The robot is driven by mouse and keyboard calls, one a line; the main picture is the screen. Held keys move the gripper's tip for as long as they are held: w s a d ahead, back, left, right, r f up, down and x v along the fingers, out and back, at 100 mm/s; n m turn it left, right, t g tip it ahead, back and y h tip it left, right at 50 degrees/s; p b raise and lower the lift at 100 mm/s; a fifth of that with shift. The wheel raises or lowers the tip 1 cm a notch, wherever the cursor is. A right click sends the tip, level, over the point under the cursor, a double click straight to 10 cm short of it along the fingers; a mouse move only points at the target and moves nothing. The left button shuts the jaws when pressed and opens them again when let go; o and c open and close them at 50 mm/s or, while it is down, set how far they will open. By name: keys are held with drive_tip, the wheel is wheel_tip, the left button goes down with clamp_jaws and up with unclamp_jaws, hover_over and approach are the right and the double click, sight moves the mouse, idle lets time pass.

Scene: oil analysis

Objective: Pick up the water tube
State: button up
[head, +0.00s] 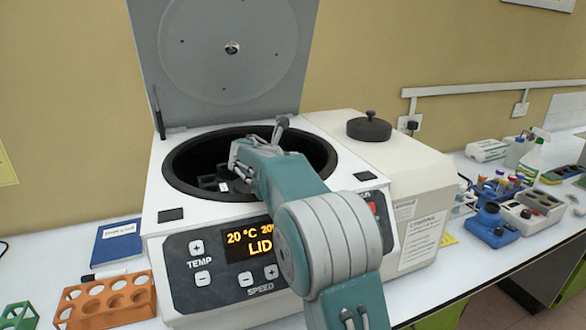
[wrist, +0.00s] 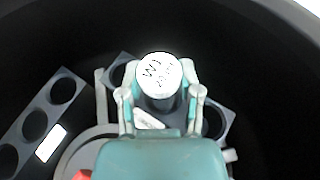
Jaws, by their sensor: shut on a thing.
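The water tube (wrist: 158,76) shows in the wrist view as a round white cap with handwriting that looks like "W1". My gripper (wrist: 160,92) has a finger on each side of it and is shut on it. In the head view my gripper (head: 240,165) reaches down into the open bowl of the centrifuge (head: 175,165). The tube's lower part is hidden, so I cannot tell how deep it sits in the rotor. A dark rotor holder (wrist: 35,125) with several round holes lies to the left in the wrist view.
The centrifuge lid (head: 228,85) stands open behind the bowl. The bowl's dark wall surrounds my gripper. An orange rack (head: 110,300), a green rack (head: 18,316) and a blue book (head: 117,242) lie to the left. Several bottles and small instruments stand at the right.

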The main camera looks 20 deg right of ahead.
wheel_tip(320, 180, up, 10)
idle(0.4)
drive_tip(key=shift+r, duration=0.1)
idle(0.6)
